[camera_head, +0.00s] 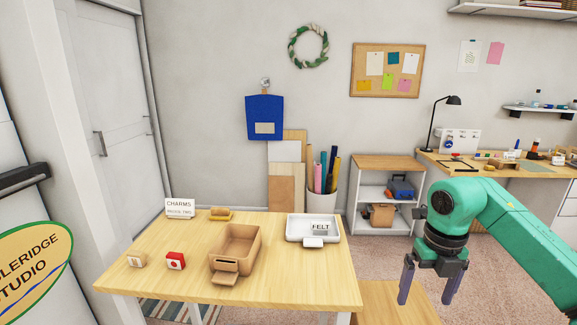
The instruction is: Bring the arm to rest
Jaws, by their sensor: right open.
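My right gripper (427,290) hangs at the lower right, at the end of a green arm that comes in from the right edge. Its two purple-grey fingers point down and stand apart, with nothing between them. It is to the right of the wooden table (290,283), apart from it, and shows in front of a lower wooden surface (385,303). My left gripper is not in view.
A shelf unit (390,161) and a desk stand behind.

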